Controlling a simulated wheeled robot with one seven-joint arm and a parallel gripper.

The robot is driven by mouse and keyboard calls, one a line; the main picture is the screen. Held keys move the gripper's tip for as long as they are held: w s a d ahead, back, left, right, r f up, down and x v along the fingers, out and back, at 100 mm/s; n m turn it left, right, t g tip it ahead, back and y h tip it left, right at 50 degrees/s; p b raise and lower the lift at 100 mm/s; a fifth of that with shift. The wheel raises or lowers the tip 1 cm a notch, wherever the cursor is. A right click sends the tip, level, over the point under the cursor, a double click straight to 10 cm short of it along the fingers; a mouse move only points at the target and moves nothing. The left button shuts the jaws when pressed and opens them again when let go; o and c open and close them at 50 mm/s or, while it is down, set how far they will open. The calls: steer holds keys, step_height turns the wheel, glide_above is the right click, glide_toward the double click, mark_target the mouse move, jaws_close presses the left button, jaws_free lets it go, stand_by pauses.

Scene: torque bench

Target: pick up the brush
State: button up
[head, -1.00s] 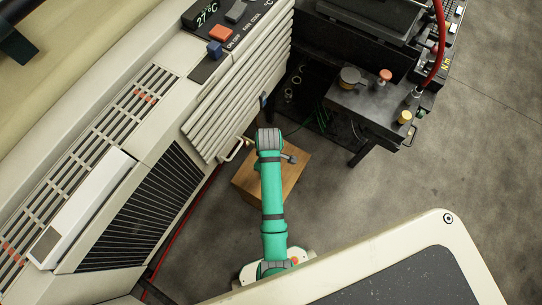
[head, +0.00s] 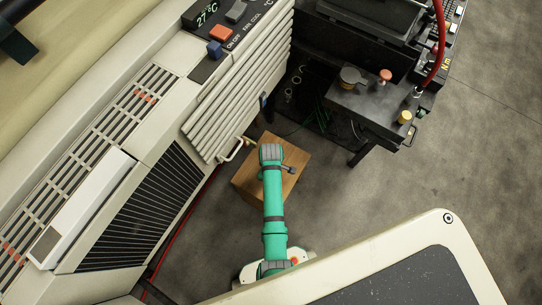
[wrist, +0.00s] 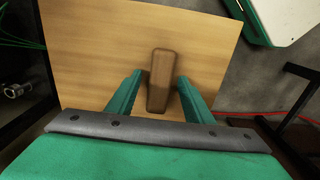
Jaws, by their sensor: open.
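The brush (wrist: 161,78) shows in the wrist view as a brown, rounded wooden block on the pale wooden surface of a box (wrist: 85,45). My gripper (wrist: 160,76) is open, with one green finger on each side of the brush. Small gaps seem to show between the fingers and the brush, and I cannot tell how far above the surface the fingertips are. In the head view, my green arm reaches over the wooden box (head: 252,187); it hides the brush and the fingers.
A large beige machine with a grilled side (head: 150,210) stands left of the box. A black bench (head: 372,105) with knobs stands at the upper right. A metal handle (head: 232,151) juts out close to the box. Bare floor (head: 400,180) lies to the right.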

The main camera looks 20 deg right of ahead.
jaws_close()
steer(key=shift+r, duration=0.1)
steer(key=shift+r, duration=0.2)
step_height(320, 180, up, 2)
steer(key=shift+r, duration=0.15)
steer(key=s+a+r, duration=0.1)
steer(key=s+r, duration=0.9)
steer(key=s, duration=0.4)
steer(key=shift+a, duration=0.35)
